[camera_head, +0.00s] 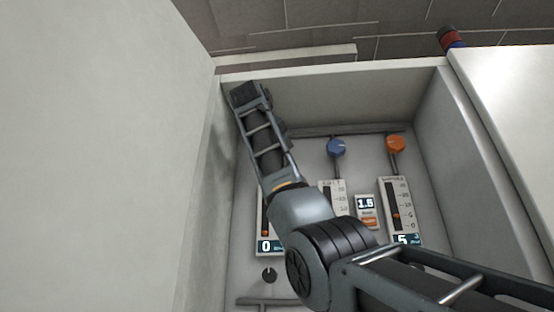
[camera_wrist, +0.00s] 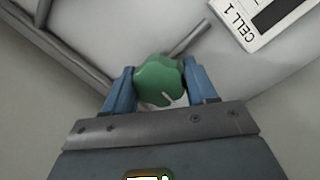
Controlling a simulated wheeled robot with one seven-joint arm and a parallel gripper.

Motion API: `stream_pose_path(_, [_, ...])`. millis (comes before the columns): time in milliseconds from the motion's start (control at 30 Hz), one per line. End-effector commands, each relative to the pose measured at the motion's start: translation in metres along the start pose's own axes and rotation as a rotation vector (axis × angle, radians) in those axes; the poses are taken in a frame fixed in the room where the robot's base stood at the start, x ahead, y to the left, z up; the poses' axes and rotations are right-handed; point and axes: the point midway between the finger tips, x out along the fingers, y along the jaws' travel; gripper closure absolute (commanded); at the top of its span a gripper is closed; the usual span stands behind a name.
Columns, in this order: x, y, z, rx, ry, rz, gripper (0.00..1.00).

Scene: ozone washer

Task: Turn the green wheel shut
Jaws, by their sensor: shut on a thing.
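The green wheel (camera_wrist: 158,82) sits between the two blue fingers of my gripper (camera_wrist: 160,88) in the wrist view. The gripper is shut on it, one finger at each side. A pale pointer mark shows on the wheel's near face. A grey pipe runs out behind the wheel to the upper right. In the head view my arm reaches into the upper left of the recessed panel, and the hand hides the green wheel there.
In the head view a blue wheel (camera_head: 336,147) and an orange wheel (camera_head: 395,144) stand to the right on pipes. Below are a gauge reading 0 (camera_head: 265,246), a gauge reading 5 (camera_head: 402,240) and a 1.5 display (camera_head: 365,203). Side walls bound the recess, the left wall (camera_head: 212,185) close to my arm.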

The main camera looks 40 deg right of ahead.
Motion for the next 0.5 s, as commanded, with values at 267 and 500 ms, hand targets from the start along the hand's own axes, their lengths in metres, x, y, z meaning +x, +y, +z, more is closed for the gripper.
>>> stream_pose_path(267, [0.0003,-0.0029,0.0007,-0.076,0.005,0.008,0.74])
stream_pose_path(500, [0.0003,-0.0030,0.0006,-0.089,0.007,0.009,0.74])
